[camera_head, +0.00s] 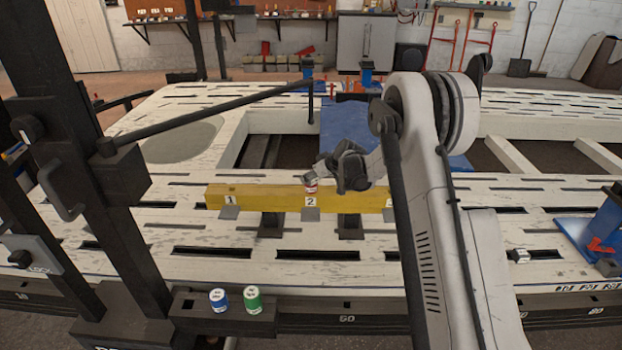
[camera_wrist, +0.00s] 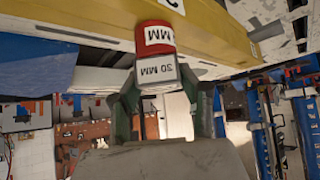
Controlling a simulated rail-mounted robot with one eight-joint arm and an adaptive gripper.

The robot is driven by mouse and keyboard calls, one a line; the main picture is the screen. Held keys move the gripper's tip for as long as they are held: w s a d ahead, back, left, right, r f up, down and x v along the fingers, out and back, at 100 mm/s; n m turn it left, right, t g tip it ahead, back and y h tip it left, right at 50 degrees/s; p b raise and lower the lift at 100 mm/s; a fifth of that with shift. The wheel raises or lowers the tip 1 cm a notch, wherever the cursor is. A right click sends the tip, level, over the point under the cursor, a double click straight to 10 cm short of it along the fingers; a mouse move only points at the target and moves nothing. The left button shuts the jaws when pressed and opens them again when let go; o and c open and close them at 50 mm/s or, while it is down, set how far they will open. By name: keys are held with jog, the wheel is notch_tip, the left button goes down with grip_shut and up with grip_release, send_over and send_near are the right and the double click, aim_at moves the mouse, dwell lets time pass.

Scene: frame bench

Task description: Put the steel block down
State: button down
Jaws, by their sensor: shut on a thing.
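The steel block (camera_wrist: 158,73), grey with a "30 MM" label, is held between the fingertips of my gripper (camera_wrist: 160,88) in the wrist view. A red piece (camera_wrist: 157,38) with a white "MM" label lies against it or close by, between it and the yellow beam (camera_wrist: 95,28). In the head view my gripper (camera_head: 322,168) is over the yellow beam (camera_head: 262,195), near plate 2. The red piece (camera_head: 311,189) shows just below the fingertips. I cannot tell whether the block touches it.
A blue can (camera_head: 219,300) and a green can (camera_head: 253,300) stand on a dark ledge at the front. A dark post (camera_head: 85,170) with a long rod rises at left. A blue stand (camera_head: 598,228) is at right. The slotted white bench (camera_head: 200,262) is mostly clear.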

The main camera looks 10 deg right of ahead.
jog(key=c, duration=1.1)
grip_release()
jog(key=shift+f, duration=0.1)
